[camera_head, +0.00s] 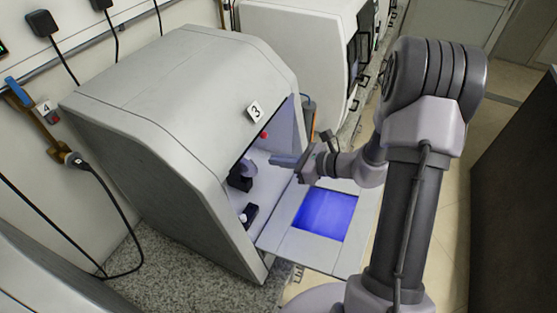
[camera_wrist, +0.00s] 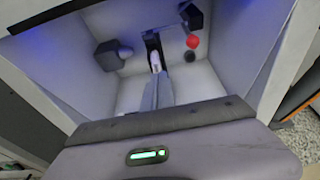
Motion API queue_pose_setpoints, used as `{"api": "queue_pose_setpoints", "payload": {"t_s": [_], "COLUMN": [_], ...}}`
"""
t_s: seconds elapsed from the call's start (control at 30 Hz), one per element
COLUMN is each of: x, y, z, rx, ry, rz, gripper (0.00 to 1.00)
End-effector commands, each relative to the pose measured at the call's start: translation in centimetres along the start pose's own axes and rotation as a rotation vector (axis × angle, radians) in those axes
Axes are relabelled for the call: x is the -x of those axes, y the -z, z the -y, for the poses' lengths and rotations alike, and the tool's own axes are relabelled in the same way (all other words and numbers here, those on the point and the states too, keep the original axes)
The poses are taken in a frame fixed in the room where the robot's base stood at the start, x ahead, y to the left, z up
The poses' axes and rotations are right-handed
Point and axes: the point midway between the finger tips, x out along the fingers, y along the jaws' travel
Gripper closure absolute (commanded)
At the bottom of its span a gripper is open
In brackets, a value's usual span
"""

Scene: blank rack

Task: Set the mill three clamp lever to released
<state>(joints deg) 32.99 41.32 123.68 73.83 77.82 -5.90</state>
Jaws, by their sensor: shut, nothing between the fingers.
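Mill three (camera_head: 190,110) is a grey-white cabinet marked with a "3" label (camera_head: 255,112). Its front is open. My gripper (camera_head: 283,160) reaches into the opening from the right, fingers shut and empty. In the wrist view, the fingers (camera_wrist: 158,92) point at a narrow black plate (camera_wrist: 151,40) on the inner wall. A pale handle (camera_wrist: 155,61), seemingly the clamp lever, shows on this plate just beyond the fingertips. I cannot tell whether they touch, or which setting the lever is in.
A red button (camera_wrist: 192,42) sits right of the plate, with dark blocks (camera_wrist: 108,55) on both sides. The mill's door panel (camera_head: 280,245) with a blue window lies folded out below my gripper. Another machine (camera_head: 300,40) stands behind. Cabinet side walls bound the space.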

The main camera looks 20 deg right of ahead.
Motion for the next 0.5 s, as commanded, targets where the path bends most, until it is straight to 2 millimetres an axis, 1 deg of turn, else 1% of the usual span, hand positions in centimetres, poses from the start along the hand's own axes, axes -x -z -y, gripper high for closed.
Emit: {"api": "queue_pose_setpoints", "payload": {"t_s": [0.03,0.1,0.23,0.3,0.4,0.5], "x": [-1.2,-2.8,-5.5,-5.4,-5.7,-5.9], "y": [0.1,0.1,0.1,-1.7,-3.0,-3.6], "z": [-0.1,-0.1,-0.2,0.0,-0.1,-0.1], "rx": [0.001,0.002,0.001,0.004,0.003,0.002], "ry": [-0.005,-0.006,-0.005,-0.001,-0.002,-0.001], "rz": [-0.001,-0.001,-0.001,0.0,0.0,-0.001], "gripper": [1.0,1.0,1.0,1.0,1.0,1.0]}}
